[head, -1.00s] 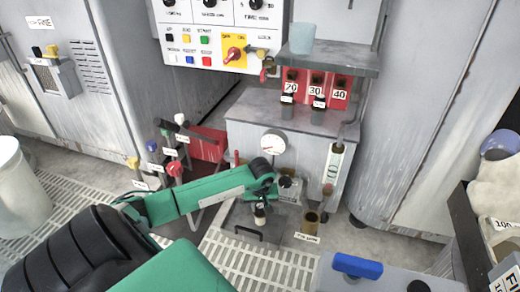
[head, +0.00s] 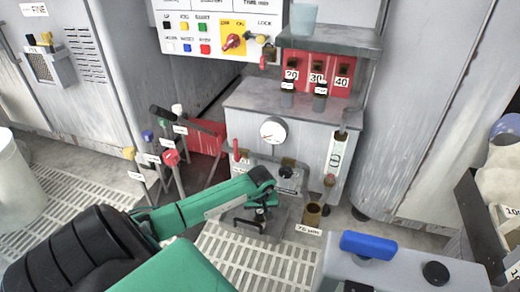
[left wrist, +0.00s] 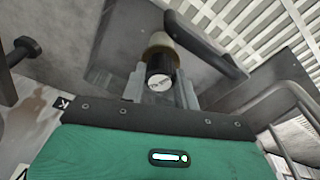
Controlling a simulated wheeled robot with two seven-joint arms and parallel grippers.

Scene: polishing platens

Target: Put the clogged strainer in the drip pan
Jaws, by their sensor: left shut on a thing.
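My left gripper (head: 262,212) reaches down in front of the grey tank unit. In the left wrist view its fingers (left wrist: 160,88) are shut on a short strainer (left wrist: 160,64) with a black, white-labelled cap and a pale brass-coloured body. In the head view the gripper mostly hides the strainer. Below it lies a flat grey pan-like surface with a dark bar handle (head: 248,224), which seems to be the drip pan; the handle also shows close by in the left wrist view (left wrist: 205,48). I cannot tell whether the strainer touches the pan. My right gripper is out of view.
Black-capped pieces (head: 288,92) sit under the red numbered rack (head: 317,72). Coloured-knob levers (head: 170,160) stand at left. A grey case with a blue block (head: 368,245) is at the lower right. Floor grating (head: 250,258) lies in front.

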